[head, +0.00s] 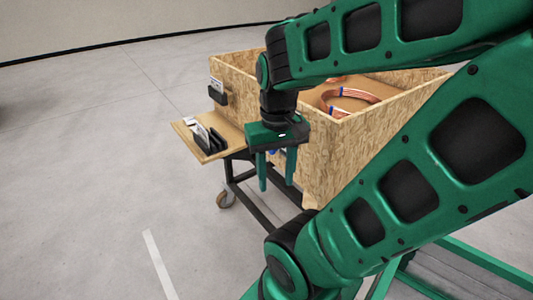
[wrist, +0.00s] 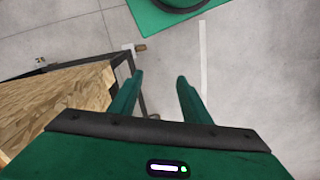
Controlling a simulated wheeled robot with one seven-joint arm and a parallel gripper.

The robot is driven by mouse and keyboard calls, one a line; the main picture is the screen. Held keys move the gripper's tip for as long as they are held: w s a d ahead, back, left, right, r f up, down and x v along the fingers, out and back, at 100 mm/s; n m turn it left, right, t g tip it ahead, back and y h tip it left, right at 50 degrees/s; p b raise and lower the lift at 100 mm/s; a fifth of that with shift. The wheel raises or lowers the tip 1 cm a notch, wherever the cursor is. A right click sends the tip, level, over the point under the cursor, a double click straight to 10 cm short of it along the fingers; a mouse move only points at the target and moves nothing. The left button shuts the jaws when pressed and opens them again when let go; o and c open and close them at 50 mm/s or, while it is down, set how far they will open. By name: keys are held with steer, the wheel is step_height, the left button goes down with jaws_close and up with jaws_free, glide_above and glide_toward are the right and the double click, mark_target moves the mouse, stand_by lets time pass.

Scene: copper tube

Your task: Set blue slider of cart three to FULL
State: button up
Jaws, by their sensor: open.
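A cart with a chipboard box (head: 345,155) on a dark wheeled frame stands in the middle of the head view. No number on it can be read. A small blue patch (head: 272,151), perhaps the blue slider, shows on the box side behind my gripper; its setting cannot be told. My gripper (head: 277,186) is open and empty, fingers pointing down, in front of the near left end of the box. In the wrist view the box (wrist: 55,95) lies left of my open gripper (wrist: 160,77), apart from the fingers. No slider shows there.
Copper tube coils (head: 350,97) lie in the box. A wooden shelf (head: 190,137) with black holders (head: 212,140) sticks out at its left, and another black holder (head: 218,95) sits on the box wall. The floor at left is clear.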

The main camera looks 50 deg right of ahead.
steer(key=w+d+f+n+g+h, duration=0.4)
steer(key=w+d+f+g+h, duration=0.25)
steer(key=w+d+f, duration=0.5)
steer(key=w+f+n+t+h, duration=0.1)
steer(key=w+f+n+h, duration=0.15)
steer(key=w+h, duration=0.3)
steer(key=w+f+n+t+h, duration=0.1)
steer(key=w+n+h, duration=0.3)
steer(key=w+h, duration=0.15)
steer(key=x, duration=1.1)
steer(key=shift+w+d, duration=0.25)
steer(key=shift+w, duration=0.05)
steer(key=shift+c, duration=0.3)
jaws_close()
